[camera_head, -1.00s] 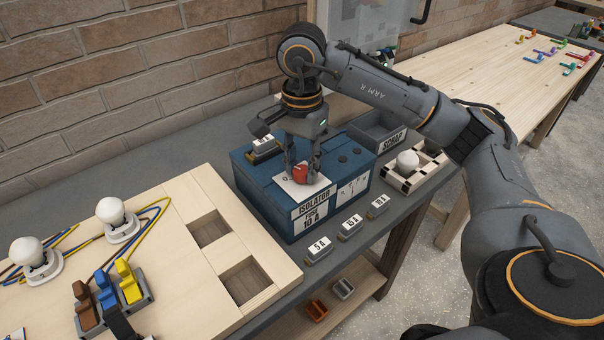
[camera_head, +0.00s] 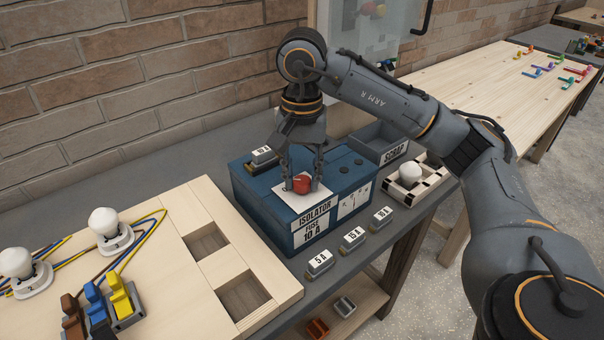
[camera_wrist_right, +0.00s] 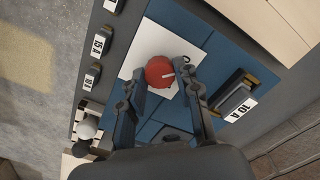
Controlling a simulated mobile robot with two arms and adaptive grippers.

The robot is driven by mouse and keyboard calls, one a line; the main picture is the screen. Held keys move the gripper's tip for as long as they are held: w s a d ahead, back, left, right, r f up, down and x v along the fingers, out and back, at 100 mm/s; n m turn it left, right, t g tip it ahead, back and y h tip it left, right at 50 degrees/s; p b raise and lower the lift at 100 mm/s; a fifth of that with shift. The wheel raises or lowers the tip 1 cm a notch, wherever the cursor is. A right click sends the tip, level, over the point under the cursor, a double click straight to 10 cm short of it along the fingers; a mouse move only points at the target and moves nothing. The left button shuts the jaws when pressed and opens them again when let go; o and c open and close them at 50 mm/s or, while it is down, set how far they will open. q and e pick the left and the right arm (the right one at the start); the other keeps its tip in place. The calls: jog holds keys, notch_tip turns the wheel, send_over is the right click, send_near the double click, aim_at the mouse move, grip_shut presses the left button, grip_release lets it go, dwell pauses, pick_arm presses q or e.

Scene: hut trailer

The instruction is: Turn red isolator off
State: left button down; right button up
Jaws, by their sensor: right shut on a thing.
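The red isolator knob (camera_head: 301,185) sits on a white plate (camera_head: 318,196) on top of the blue box labelled ISOLATOR FUSE 10 A (camera_head: 285,222). My right gripper (camera_head: 303,181) points down from above, with one finger on each side of the knob, shut on it. In the right wrist view the round red knob (camera_wrist_right: 159,71) lies between the fingertips (camera_wrist_right: 160,82). A white mark shows on its top, pointing toward the right finger. A "0" is partly visible on the plate beside that finger. My left gripper is not in view.
A fuse (camera_head: 262,158) sits at the box's back left. Three labelled fuses, including the 5 A fuse (camera_head: 319,263), lie in front. A SCRAP bin (camera_head: 379,138) and a bulb holder (camera_head: 410,176) stand right. A wooden board (camera_head: 190,285) with bulbs and wires is left.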

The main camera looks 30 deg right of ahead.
aim_at(302, 180)
jog(key=o, duration=1.1)
jog(key=shift+o, duration=0.2)
jog(key=shift+r, duration=0.1)
notch_tip(302, 180, up, 12)
dwell(0.5)
